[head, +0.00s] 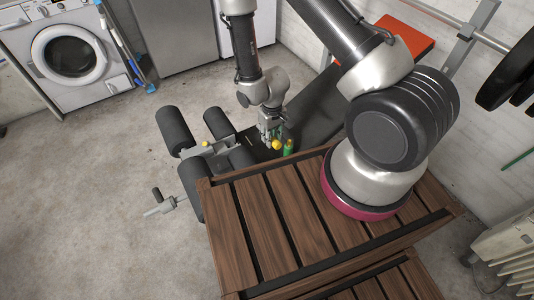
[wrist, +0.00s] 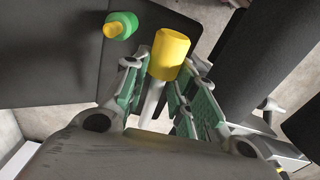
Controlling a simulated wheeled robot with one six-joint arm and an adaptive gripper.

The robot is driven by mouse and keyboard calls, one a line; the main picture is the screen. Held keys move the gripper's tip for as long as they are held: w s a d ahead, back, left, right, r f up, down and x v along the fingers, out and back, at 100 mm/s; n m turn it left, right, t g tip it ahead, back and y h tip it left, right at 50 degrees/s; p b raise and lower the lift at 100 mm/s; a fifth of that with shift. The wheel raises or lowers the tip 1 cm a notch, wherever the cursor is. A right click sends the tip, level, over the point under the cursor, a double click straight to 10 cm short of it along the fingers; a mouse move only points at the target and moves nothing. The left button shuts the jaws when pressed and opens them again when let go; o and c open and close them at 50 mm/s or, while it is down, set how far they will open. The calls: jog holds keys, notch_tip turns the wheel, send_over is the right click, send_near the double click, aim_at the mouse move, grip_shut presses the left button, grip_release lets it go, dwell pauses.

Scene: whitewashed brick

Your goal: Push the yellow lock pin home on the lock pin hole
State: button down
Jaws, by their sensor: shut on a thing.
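The yellow lock pin (wrist: 170,54) has a yellow cylindrical head and a pale grey shaft. In the wrist view it sits between the green-padded fingers of my gripper (wrist: 167,100), which is shut on it. In the head view my gripper (head: 272,133) is over the dark bench, with the yellow head (head: 275,144) at its fingertips. The lock pin hole cannot be made out in either view. The pin's tip is not clearly visible.
A small yellow knob (head: 205,143) is on the bench frame among black rollers (head: 174,128). A slatted wooden table (head: 262,222) is in front.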

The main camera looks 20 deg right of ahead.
aim_at(266, 155)
jog(key=shift+w+a+f, duration=0.25)
jog(key=shift+w+f, duration=0.05)
jog(key=shift+w, duration=0.2)
jog(key=shift+w+a+f, duration=0.2)
jog(key=shift+w+f, duration=0.1)
jog(key=shift+w, duration=0.2)
jog(key=shift+w+a, duration=0.15)
jog(key=shift+w, duration=0.2)
jog(key=shift+f, duration=0.1)
notch_tip(266, 155, down, 9)
jog(key=shift+f, duration=0.2)
jog(key=c, duration=1.1)
grip_release()
jog(key=shift+f, duration=0.15)
jog(key=shift+c, duration=0.2)
